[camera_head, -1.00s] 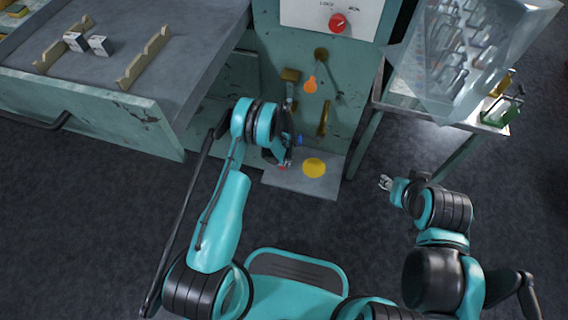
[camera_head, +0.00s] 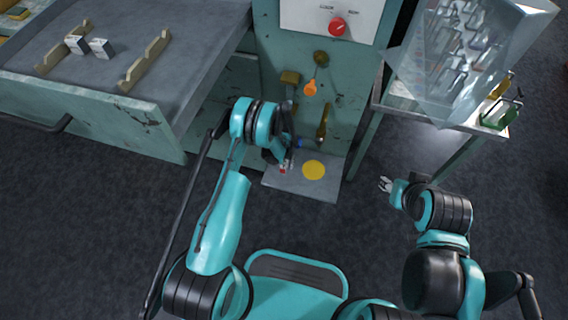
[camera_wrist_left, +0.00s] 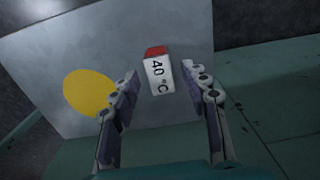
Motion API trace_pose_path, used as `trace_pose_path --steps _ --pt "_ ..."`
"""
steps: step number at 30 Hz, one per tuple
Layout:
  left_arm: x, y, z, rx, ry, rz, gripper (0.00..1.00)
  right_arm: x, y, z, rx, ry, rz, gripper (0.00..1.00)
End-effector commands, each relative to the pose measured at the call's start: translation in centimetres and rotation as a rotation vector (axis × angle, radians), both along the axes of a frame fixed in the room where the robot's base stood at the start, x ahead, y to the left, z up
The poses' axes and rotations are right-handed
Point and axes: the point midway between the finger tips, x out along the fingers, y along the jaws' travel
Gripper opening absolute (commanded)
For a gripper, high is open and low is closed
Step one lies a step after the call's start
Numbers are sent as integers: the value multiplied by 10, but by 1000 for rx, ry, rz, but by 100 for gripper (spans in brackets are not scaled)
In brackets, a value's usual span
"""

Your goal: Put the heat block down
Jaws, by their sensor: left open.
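The heat block (camera_wrist_left: 158,72) is a small white block with a red end, marked "40 °C". It rests on the grey plate (camera_wrist_left: 45,55) at the foot of the green cabinet. In the head view only a red bit of the block (camera_head: 283,170) shows beside my left gripper (camera_head: 286,163). In the left wrist view my left gripper (camera_wrist_left: 161,82) is open, one finger on each side of the block's near part, with gaps visible. My right gripper (camera_head: 384,184) is apart from everything, over the floor to the right, and its small fingers look spread and empty.
A yellow disc (camera_head: 313,170) marks the plate right of the block. The cabinet has a red knob (camera_head: 337,26) and an orange-tipped hanging piece (camera_head: 310,88). An open drawer (camera_head: 150,95) holds white blocks (camera_head: 101,48). A glass-covered stand (camera_head: 440,110) is at right.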

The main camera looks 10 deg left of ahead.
Motion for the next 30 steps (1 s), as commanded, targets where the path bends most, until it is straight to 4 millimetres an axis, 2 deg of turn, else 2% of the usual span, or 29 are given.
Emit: trace_pose_path --steps 1,6,12,18,30 --pt "0 0 16 0 0 0 46 0 0 8 0 0 0 40" --pt "0 0 55 0 0 0 46 0 0 23 0 0 0 40" --pt "0 0 89 0 0 0 46 0 0 33 0 0 0 40" --pt "0 0 102 0 0 0 46 0 0 36 0 0 0 40" --pt "0 0 102 0 0 0 46 0 0 36 0 0 0 40"
